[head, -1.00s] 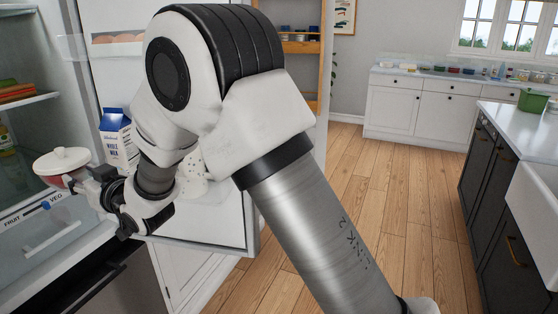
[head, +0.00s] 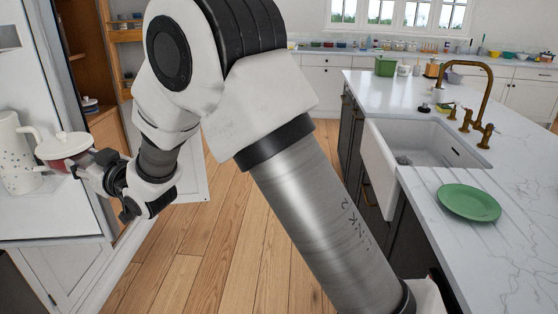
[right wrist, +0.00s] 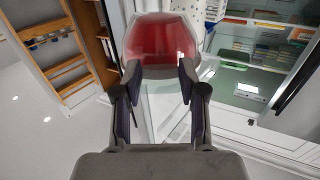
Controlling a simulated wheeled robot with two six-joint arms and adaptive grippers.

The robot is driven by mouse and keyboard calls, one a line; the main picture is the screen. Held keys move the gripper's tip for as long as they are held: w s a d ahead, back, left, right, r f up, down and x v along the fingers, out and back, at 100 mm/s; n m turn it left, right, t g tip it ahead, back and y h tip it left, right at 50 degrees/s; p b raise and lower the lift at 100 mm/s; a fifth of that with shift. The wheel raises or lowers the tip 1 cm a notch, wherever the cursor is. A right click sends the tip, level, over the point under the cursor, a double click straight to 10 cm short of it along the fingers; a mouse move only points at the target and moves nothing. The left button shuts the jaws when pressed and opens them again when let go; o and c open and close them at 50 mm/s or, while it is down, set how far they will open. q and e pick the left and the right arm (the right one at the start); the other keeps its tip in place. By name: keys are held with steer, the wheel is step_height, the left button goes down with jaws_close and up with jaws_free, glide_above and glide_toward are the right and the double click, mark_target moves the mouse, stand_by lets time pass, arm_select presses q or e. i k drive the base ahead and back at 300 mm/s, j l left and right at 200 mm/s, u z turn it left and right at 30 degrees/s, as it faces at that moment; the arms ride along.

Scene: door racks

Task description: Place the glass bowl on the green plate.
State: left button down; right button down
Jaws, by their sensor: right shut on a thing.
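The glass bowl (head: 62,148) has a white lid with a knob and reddish contents. It is at the left of the head view, held off the floor in front of the open fridge door. My right gripper (head: 77,167) is shut on its side. In the right wrist view the red bowl (right wrist: 163,40) sits between the fingertips of the gripper (right wrist: 162,74). The green plate (head: 469,203) lies empty on the white marble counter at the right, far from the bowl. My left gripper is not in view.
A white speckled pitcher (head: 14,155) stands on the door shelf close beside the bowl. A white sink (head: 420,143) with a brass faucet (head: 481,95) lies behind the plate. A green container (head: 386,66) stands further back. The counter around the plate is clear.

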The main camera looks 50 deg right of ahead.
mark_target(468, 205)
steer(key=i+l+z, duration=0.2)
steer(key=z, duration=0.3)
steer(key=i+z, duration=0.5)
steer(key=i+j+z, duration=0.1)
steer(key=i+z, duration=0.2)
steer(key=z, duration=0.2)
steer(key=i+j+z, duration=0.2)
steer(key=z, duration=0.3)
steer(key=i, duration=0.1)
